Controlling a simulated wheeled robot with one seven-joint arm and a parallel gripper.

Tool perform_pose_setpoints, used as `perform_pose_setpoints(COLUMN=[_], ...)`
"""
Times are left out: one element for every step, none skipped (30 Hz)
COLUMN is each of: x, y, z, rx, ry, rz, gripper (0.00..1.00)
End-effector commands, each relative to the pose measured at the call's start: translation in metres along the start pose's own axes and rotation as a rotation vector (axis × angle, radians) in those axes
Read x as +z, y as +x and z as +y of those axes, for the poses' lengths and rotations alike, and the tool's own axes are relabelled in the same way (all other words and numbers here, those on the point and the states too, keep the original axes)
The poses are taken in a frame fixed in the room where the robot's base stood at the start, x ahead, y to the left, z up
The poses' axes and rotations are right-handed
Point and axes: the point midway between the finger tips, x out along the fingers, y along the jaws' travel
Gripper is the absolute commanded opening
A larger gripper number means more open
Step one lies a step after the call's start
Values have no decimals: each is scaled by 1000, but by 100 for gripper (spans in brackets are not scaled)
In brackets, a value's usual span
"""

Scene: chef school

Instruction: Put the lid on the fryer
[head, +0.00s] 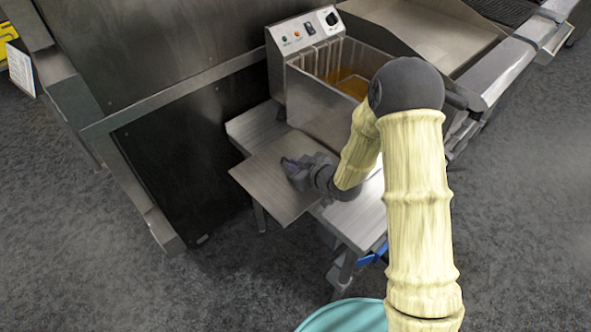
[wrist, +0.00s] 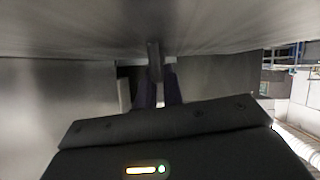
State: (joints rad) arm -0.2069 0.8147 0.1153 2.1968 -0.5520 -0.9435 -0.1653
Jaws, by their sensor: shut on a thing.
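The fryer (head: 325,105) is a steel box with a control panel at its back, standing on a steel table. Its top is open and amber oil (head: 350,84) shows inside. The lid (head: 262,185) is a flat steel plate in front of the fryer, apart from its opening and lower than its rim. My gripper (head: 292,166) is at the lid's right part, shut on it. In the wrist view the fingers (wrist: 158,92) meet at a small upright piece under the broad lid surface (wrist: 90,28). The exact grip is partly dark.
The steel table (head: 255,124) shows around the fryer and lid. A dark panel with a metal rail (head: 165,95) stands to the left. A steel counter (head: 430,35) with a front rail lies to the right of the fryer. Open grey floor (head: 520,240) is at the lower right.

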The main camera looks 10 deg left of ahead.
Motion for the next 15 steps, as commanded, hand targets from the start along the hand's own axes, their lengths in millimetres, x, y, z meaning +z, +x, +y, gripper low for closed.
perform_pose_setpoints(x=[8,12,15,16,17,17,17,16,16,16,16,16,17,18,19], y=[4,6,8,9,9,9,9,9,9,9,9,9,9,10,10], z=[-2,-2,-2,-3,-3,-2,-2,-2,-2,-2,-2,-3,-3,-3,-3], rx=[-1,0,0,0,1,1,1,1,1,1,1,1,1,1,1], ry=[1,1,1,1,0,0,-1,-1,-1,-1,-1,-1,-1,-1,0], rz=[0,-1,-1,1,2,3,3,3,3,3,3,3,3,3,3], gripper=[0,0,0,0,0,0,0,0,0,0,0,0,0,0,0])
